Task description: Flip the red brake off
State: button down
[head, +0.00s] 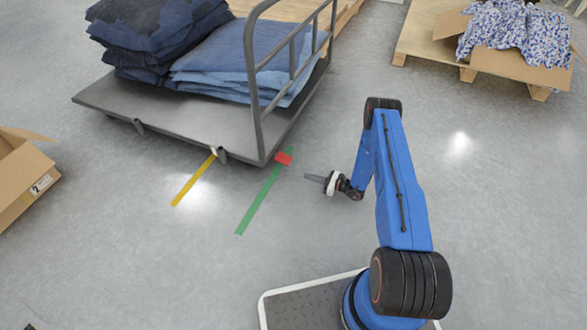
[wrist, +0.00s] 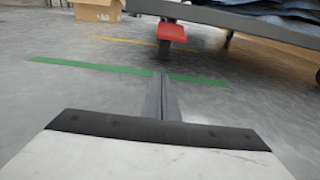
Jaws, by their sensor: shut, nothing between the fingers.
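The red brake (head: 284,159) is a small red pedal low at the near right corner of the grey cart (head: 233,145). In the wrist view the red brake (wrist: 171,32) sits above a dark caster wheel (wrist: 165,46), under the cart's edge (wrist: 225,17). My gripper (head: 308,177) is low over the floor, to the right of the brake and apart from it. In the wrist view my gripper's fingers (wrist: 158,78) are shut together and empty, pointing toward the caster below the pedal.
Stacked denim (head: 225,60) lies on the cart, which has a grey rail (head: 251,80). Green tape (head: 258,200) and yellow tape (head: 190,184) mark the floor. A cardboard box (head: 22,178) stands at left, a pallet (head: 480,60) at back right. Floor around my gripper is clear.

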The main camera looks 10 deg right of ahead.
aim_at(283, 159)
jog(key=x, duration=0.9)
jog(key=shift+w+a, duration=0.2)
jog(key=shift+a, duration=0.05)
jog(key=shift+w+r, duration=0.1)
jog(key=shift+r, duration=0.25)
jog(key=shift+s+d+r, duration=0.1)
jog(key=shift+s+r, duration=0.05)
jog(key=shift+r, duration=0.65)
jog(key=shift+s+d+r, duration=0.15)
jog(key=shift+r, duration=0.65)
jog(key=shift+r, duration=0.1)
